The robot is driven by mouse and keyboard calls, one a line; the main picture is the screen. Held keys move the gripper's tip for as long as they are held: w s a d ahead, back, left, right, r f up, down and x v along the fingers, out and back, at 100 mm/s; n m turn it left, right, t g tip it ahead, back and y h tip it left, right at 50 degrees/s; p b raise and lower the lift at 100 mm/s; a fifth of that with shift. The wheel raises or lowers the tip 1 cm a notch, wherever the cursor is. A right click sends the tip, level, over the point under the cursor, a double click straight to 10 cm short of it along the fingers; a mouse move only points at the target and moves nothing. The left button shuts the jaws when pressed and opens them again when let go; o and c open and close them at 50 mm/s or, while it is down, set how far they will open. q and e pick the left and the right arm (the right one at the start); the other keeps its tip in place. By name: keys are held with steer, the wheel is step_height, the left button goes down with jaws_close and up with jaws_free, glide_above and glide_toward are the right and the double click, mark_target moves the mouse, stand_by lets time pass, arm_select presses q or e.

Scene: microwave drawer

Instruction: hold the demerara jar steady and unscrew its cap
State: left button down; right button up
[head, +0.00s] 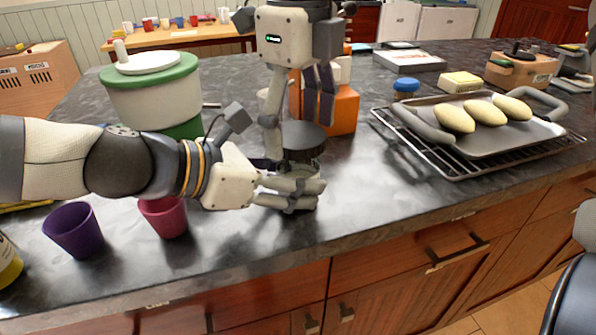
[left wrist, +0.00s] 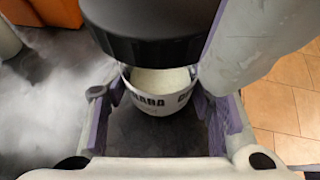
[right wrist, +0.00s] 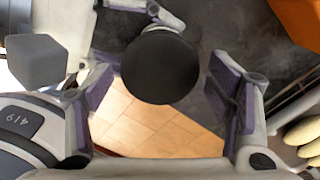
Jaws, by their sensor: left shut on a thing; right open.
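The demerara jar (head: 303,168) stands on the dark worktop near its front edge, with a wide black cap (head: 303,137) on top. My left gripper (head: 297,190) is shut around the jar's lower body. In the left wrist view, the jar's lettered white band (left wrist: 158,103) shows between the purple pads, with pale contents above it and the cap (left wrist: 150,35) overhanging. My right gripper (head: 298,122) points down from above, open, with its fingers on either side of the cap. The right wrist view shows the round cap (right wrist: 160,67) between the pads, with gaps on both sides.
An orange box (head: 343,110) stands close behind the jar. A purple cup (head: 74,229) and a pink cup (head: 163,215) stand at left, below my left arm. A green-and-white canister (head: 152,98) is behind it. A baking tray (head: 490,135) on a rack is at right.

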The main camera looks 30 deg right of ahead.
steer(key=shift+r, duration=2.35)
steer(key=m, duration=0.2)
steer(key=r+m, duration=0.1)
steer(key=m, duration=0.5)
steer(key=shift+r, duration=0.2)
steer(key=m, duration=0.2)
steer(key=r+m, duration=0.1)
steer(key=m, duration=0.2)
steer(key=shift+f+m, duration=0.25)
steer(key=shift+m, duration=0.15)
step_height(320, 180, down, 7)
steer(key=shift+f, duration=0.1)
